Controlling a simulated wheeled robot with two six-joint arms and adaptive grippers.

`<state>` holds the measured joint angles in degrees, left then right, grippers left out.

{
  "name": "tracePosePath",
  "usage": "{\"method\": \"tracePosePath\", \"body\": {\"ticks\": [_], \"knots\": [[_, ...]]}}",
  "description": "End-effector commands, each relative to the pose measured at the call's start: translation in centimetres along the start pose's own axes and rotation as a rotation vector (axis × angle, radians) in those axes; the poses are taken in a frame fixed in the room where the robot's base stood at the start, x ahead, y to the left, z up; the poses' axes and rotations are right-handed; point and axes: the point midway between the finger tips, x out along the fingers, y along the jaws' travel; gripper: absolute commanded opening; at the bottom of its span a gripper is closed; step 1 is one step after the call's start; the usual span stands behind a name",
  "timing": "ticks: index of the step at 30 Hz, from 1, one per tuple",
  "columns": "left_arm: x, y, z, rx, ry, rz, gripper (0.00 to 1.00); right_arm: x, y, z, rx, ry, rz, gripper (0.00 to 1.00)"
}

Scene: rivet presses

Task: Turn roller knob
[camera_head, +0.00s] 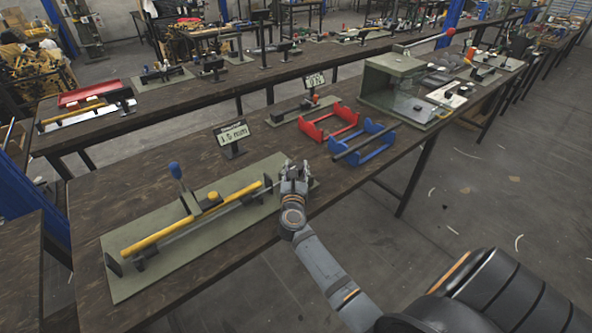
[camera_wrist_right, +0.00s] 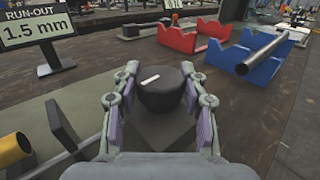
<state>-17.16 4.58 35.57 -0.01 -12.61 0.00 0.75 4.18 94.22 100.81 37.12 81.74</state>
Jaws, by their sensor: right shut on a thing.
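The roller knob (camera_wrist_right: 160,96) is a dark round knob with a white mark on its top, standing between the fingers in the right wrist view. My right gripper (camera_wrist_right: 160,82) is shut on it, with one finger on each side. In the head view my right gripper (camera_head: 293,170) is at the right end of the green base plate (camera_head: 150,280) and hides the knob. A long yellow roller (camera_head: 165,232) lies along this plate on dark supports. My left gripper is not in view.
A sign reading 1.5 mm (camera_head: 232,133) stands behind the plate. Red (camera_head: 328,123) and blue (camera_head: 365,142) cradles stand to the right, with a metal bar on the blue one.

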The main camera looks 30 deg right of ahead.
Motion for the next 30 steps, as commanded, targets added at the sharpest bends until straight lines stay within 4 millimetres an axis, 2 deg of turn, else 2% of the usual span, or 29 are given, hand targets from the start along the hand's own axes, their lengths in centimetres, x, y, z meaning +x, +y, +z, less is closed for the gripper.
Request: {"method": "tracePosePath", "body": {"ticks": [9, 25, 26, 30], "knots": [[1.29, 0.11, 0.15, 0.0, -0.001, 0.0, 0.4, 0.0, 0.05, -0.16, 0.002, 0.001, -0.115, 0.12], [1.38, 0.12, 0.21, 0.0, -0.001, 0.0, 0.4, 0.0, -0.01, -0.06, 0.0, 0.001, -0.138, 0.12], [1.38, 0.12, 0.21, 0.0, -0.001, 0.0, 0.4, 0.0, -0.01, -0.07, 0.0, 0.001, -0.138, 0.46], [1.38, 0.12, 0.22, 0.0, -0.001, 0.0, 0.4, 0.01, -0.01, -0.05, 0.0, 0.0, -0.138, 0.65]]}}
